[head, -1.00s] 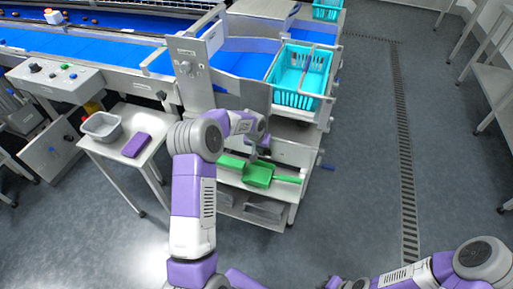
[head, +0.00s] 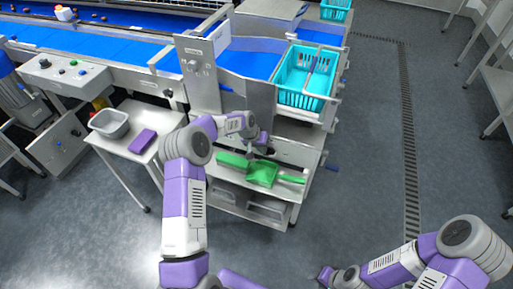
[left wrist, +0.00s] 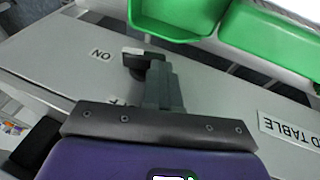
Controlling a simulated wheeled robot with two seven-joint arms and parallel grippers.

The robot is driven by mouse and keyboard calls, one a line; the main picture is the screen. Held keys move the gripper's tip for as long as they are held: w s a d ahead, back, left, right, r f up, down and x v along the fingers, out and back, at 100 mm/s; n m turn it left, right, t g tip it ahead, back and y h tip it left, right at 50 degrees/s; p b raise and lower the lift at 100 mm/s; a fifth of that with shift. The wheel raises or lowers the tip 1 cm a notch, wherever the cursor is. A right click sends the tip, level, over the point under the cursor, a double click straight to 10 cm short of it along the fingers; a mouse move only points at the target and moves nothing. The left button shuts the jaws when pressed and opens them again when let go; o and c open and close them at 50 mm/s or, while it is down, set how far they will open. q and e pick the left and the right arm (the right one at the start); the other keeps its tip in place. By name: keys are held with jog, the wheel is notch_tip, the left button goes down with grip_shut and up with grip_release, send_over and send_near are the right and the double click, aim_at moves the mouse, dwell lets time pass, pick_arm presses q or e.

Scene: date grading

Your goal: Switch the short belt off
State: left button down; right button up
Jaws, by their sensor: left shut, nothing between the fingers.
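The short belt (head: 250,63) is the blue surface behind the upright metal plate, left of the teal basket. In the left wrist view a dark switch (left wrist: 133,58) sits on a pale grey panel (left wrist: 60,55). An ON label (left wrist: 101,54) is at its left, and a second label, mostly hidden, ends in F (left wrist: 112,102). My left gripper (head: 264,148) is at the cart's front panel, above the green dustpan. In the wrist view its shut, empty fingers (left wrist: 157,70) overlap the switch; I cannot tell whether they touch.
The green dustpan (head: 262,173) lies on the shelf just below my left gripper. The teal basket (head: 306,99) stands on the cart above. A side table (head: 112,143) holds a grey tub (head: 110,124) and purple cloth (head: 142,141). The floor at right is clear.

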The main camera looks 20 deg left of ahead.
pick_arm(q)
jog(key=shift+a+f, duration=0.25)
jog(key=shift+f, duration=0.05)
dwell(0.4)
jog(key=shift+d, duration=0.1)
jog(key=shift+d+r, duration=0.3)
jog(key=shift+d, duration=0.5)
jog(key=shift+a+r, duration=0.1)
jog(key=shift+r, duration=0.15)
jog(key=w+p+v, duration=0.1)
jog(key=p+v, duration=0.3)
jog(key=v, duration=0.9)
jog(key=shift+a+r, duration=0.25)
jog(key=shift+r, duration=0.15)
